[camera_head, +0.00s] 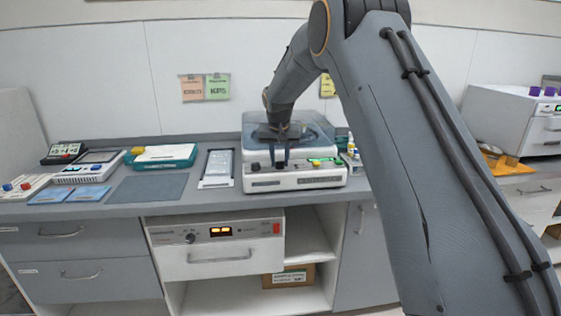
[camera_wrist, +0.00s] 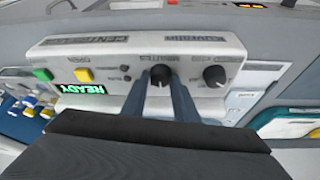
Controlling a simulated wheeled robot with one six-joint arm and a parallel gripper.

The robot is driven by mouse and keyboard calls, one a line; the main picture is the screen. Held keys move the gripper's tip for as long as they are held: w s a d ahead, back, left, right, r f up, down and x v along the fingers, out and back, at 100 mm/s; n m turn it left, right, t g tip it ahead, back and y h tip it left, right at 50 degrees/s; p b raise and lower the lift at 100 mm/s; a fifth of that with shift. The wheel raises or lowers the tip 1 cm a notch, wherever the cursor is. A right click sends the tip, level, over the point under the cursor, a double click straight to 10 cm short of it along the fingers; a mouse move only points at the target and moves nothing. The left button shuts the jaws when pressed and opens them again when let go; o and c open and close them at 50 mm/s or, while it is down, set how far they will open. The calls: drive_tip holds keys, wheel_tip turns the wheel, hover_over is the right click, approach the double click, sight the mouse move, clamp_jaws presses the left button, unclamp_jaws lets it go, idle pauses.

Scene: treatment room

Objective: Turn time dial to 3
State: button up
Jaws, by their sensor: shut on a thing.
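The white device (camera_head: 295,180) stands on the counter with a clear blue-tinted lid behind its front panel. In the wrist view its panel (camera_wrist: 110,47) appears upside down, with two black knobs, a lit green READY display (camera_wrist: 84,89), and green and yellow buttons. My gripper (camera_wrist: 160,77) has one finger on each side of the middle black knob (camera_wrist: 158,88) and is shut on it. The other black knob (camera_wrist: 214,76) stands free to the right. The small labels are too blurred to tell which is the time dial. In the head view my gripper (camera_head: 279,161) reaches down to the panel.
A metal tray (camera_head: 217,168), a dark mat (camera_head: 150,188) and a teal-and-white device (camera_head: 162,156) lie to the left on the counter. A drawer unit (camera_head: 215,258) with a lit display is below. My arm covers the right of the view.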

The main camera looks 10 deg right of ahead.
drive_tip(key=shift+m, duration=0.5)
drive_tip(key=o, duration=1.1)
drive_tip(key=shift+c, duration=0.2)
drive_tip(key=b+v, duration=0.2)
drive_tip(key=v, duration=0.5)
drive_tip(key=shift+a+r, duration=0.25)
drive_tip(key=shift+r, duration=0.15)
drive_tip(key=shift+s, duration=0.2)
